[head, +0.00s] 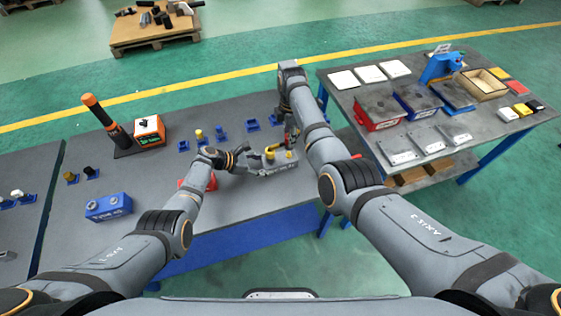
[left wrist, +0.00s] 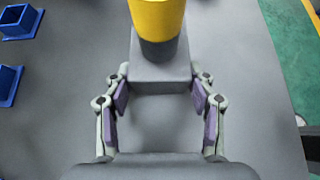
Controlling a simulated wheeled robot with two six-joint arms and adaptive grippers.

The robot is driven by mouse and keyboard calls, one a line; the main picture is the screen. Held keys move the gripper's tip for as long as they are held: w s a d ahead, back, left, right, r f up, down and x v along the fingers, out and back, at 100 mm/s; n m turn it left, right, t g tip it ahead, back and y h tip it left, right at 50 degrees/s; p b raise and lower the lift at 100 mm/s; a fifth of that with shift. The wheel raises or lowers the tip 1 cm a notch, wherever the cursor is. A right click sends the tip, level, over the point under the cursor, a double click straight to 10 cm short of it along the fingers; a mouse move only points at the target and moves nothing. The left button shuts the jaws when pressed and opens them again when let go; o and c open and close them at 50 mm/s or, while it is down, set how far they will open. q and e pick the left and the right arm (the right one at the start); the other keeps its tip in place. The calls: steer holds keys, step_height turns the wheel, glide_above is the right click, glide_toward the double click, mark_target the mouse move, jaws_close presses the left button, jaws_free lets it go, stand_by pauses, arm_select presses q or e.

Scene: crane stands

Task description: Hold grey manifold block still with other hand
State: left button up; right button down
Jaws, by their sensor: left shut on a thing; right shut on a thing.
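The grey manifold block (head: 282,162) lies near the right end of the long grey table, with yellow-topped parts on it. My left gripper (head: 262,169) comes in from the left and is shut on the block's near end. In the left wrist view, purple finger pads sit on both sides of the grey block (left wrist: 160,76), and a yellow cylinder (left wrist: 157,14) with a dark base stands on it. My right gripper (head: 289,143) points down just above the block by the yellow parts. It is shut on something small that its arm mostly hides.
Blue sockets (head: 221,129) stand along the table behind the block. An orange box (head: 149,130) and an orange-and-black tool (head: 103,115) stand farther left. A blue block (head: 108,207) lies front left. A second table (head: 455,120) with trays and bins stands at right.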

steer(key=shift+r, duration=0.15)
arm_select(q)
steer(key=o, duration=1.5)
steer(key=v, duration=1.2)
arm_select(e)
step_height(320, 180, up, 4)
steer(key=p, duration=0.5)
steer(key=shift+r, duration=0.1)
arm_select(q)
step_height(320, 180, up, 5)
steer(key=shift+f, duration=0.1)
